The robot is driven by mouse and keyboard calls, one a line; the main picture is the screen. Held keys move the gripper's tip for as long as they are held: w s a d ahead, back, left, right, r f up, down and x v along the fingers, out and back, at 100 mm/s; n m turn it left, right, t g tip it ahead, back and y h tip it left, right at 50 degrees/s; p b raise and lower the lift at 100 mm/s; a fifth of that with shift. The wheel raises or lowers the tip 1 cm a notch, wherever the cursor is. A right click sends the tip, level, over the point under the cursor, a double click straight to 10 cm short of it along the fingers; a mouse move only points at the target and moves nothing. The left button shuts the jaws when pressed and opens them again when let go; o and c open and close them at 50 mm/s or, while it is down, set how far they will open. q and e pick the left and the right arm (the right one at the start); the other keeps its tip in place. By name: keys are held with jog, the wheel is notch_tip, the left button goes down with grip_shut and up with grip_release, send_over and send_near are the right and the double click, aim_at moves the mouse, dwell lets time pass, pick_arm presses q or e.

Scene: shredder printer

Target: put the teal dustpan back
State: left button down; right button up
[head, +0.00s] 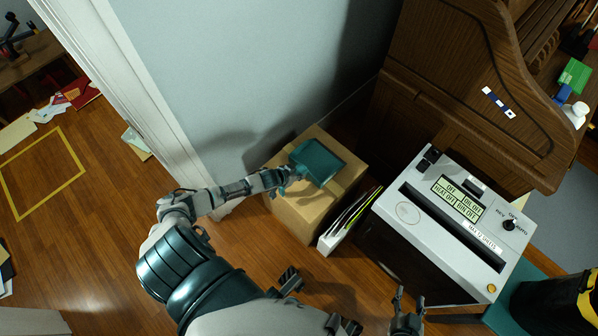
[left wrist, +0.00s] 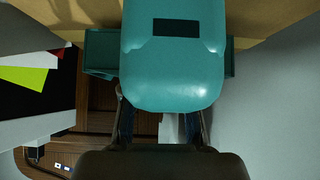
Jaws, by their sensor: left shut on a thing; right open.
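The teal dustpan (head: 318,161) is at the top of a cardboard box (head: 302,215) against the wall. I cannot tell whether it rests on the box or is held just above it. My left gripper (head: 287,178) is shut on the near left end of the dustpan. In the left wrist view the dustpan (left wrist: 174,60) fills the middle, with the fingers of my left gripper (left wrist: 160,125) on either side below it. My right gripper (head: 407,305) is open and empty, low in the head view beside the shredder.
A shredder (head: 400,212) with a grey top stands right of the box. A holder with papers (head: 345,222) stands between them. A wooden desk (head: 440,90) is behind. A black bin (head: 555,305) is at the lower right. The floor at left has a yellow taped square (head: 75,155).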

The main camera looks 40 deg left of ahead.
dwell(0.3)
pick_arm(q)
jog(key=shift+f+b, duration=0.35)
jog(key=shift+f, duration=0.2)
jog(key=c, duration=0.8)
grip_release()
jog(key=shift+s, duration=0.1)
jog(key=v, duration=1.1)
jog(key=shift+s+r, duration=0.2)
jog(key=shift+r, duration=0.1)
